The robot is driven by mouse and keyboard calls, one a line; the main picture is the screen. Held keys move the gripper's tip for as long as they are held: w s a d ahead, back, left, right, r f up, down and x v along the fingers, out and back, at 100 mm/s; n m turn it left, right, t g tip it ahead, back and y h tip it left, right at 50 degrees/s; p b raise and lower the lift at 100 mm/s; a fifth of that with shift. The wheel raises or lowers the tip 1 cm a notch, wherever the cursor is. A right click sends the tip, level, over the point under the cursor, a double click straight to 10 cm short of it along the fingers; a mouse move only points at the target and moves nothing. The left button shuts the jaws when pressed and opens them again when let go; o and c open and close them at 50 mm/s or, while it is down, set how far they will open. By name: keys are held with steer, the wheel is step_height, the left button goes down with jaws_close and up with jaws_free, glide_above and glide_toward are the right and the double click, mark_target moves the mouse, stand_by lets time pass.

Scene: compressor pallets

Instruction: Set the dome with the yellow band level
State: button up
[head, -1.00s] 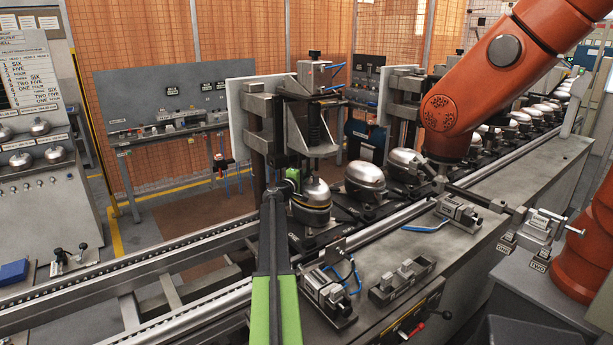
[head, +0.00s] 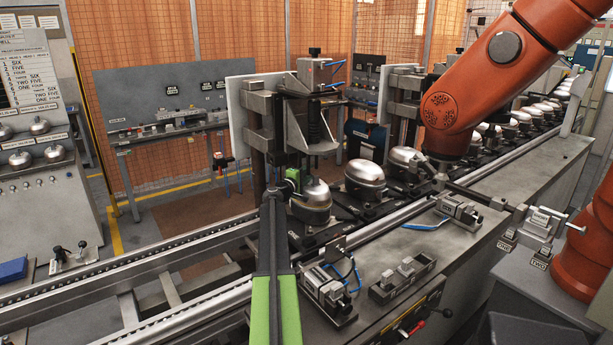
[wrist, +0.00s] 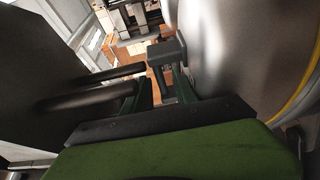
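The silver dome with the yellow band (head: 314,192) sits in the near station on the line, in the middle of the head view. Its band is hard to make out there. In the wrist view the dome (wrist: 228,45) fills the right side, with the yellow band (wrist: 301,98) slanting at the edge. My gripper (head: 291,182) is at the dome's left side in the head view. In the wrist view the gripper's dark green fingers (wrist: 165,92) are beside the dome, near a grey block on a stem (wrist: 167,52). Whether they grip that stem is unclear.
A press column (head: 259,130) with a bracket stands close behind the dome. More domes (head: 364,178) follow along the line to the right. An orange robot arm (head: 445,110) reaches over the line. A small clamp fixture (head: 328,288) stands in front on the bench.

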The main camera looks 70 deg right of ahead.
steer(key=w+a, duration=0.2)
steer(key=a, duration=1.5)
steer(key=shift+w, duration=0.35)
